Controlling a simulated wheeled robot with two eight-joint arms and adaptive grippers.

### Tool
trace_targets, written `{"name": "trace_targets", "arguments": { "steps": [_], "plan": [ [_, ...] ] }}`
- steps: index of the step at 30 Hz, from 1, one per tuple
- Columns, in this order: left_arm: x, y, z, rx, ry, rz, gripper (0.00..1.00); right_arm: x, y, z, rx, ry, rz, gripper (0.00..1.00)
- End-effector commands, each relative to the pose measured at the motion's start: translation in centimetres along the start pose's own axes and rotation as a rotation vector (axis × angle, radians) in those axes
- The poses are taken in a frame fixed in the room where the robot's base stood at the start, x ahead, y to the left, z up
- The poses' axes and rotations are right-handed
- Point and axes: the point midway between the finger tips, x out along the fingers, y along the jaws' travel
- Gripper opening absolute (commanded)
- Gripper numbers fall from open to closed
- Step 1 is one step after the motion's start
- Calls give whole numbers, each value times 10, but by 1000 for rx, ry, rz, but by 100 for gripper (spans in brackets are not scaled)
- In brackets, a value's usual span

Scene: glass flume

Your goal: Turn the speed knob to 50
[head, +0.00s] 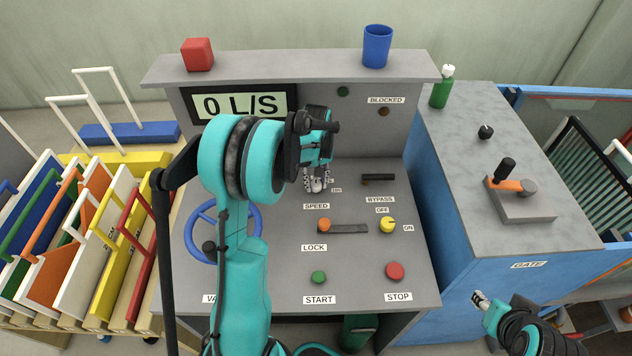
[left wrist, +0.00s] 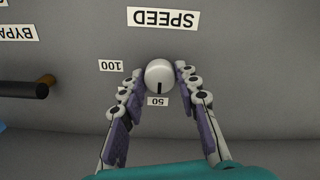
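The speed knob (left wrist: 159,72) is a pale round knob on the grey panel, below the SPEED label in the left wrist view. Its black mark points at the 50 label (left wrist: 158,101). The 100 label (left wrist: 111,66) is to its left in that view. My left gripper (head: 318,186) reaches down over the panel to the knob, which shows between its fingertips in the head view (head: 316,186). One finger lies close against each side of the knob. My right gripper (head: 482,299) is low at the right, beside the blue cabinet, away from the knob; its fingers show too small to judge.
The display (head: 243,105) reads 0 L/S. Near the knob are the black bypass handle (head: 378,178), the orange lock knob (head: 324,224), the yellow switch (head: 388,224) and a blue wheel (head: 254,216). A red cube (head: 198,54) and a blue cup (head: 377,46) stand on the top ledge.

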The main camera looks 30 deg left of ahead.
Motion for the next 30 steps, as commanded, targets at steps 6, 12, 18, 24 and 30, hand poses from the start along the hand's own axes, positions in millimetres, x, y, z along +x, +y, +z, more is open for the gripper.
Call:
{"name": "trace_targets", "arguments": {
  "steps": [6, 12, 18, 24, 30],
  "plan": [
    [0, 0, 0, 1, 0, 0, 51, 0, 0, 0, 0, 0, 0, 40],
    [-3, 0, 0, 1, 0, 0, 51, 0, 0, 0, 0, 0, 0, 40],
    [-33, 0, 0, 1, 0, 0, 51, 0, 0, 0, 0, 0, 0, 40],
    [-78, 0, 0, 1, 0, 0, 51, 0, 0, 0, 0, 0, 0, 40],
    [-109, 0, 0, 1, 0, 0, 51, 0, 0, 0, 0, 0, 0, 40]
  ]
}}
